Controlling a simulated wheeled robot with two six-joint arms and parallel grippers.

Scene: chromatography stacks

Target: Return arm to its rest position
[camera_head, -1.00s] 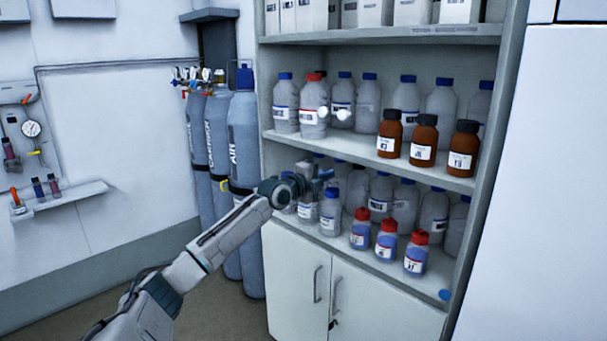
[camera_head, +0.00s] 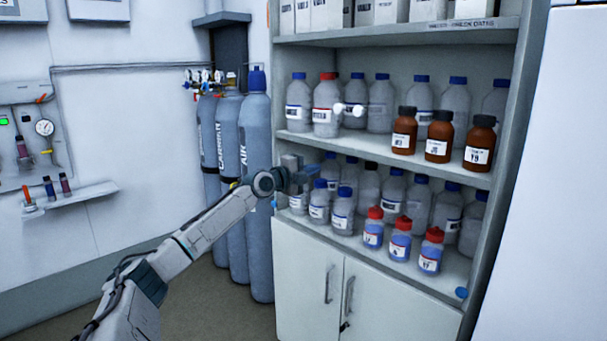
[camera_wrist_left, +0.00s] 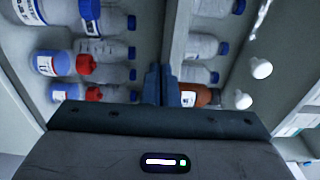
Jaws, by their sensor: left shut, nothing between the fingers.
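My left arm comes in from the lower left in the head view. Its gripper (camera_head: 308,171) is in front of the left side of the bottle shelf (camera_head: 388,158), near the middle board. In the left wrist view the two fingers (camera_wrist_left: 161,86) are together with nothing between them. The gripper appears clear of the bottles, though the exact gap to the shelf is hard to tell. My right gripper is not in view.
Brown bottles (camera_head: 439,138) stand on the middle shelf; red-capped bottles (camera_head: 401,240) stand at the lower shelf's front. Clear bottles fill both shelves behind. Gas cylinders (camera_head: 256,180) stand left of the cabinet, behind my arm. The floor (camera_head: 215,315) near the cylinders is clear.

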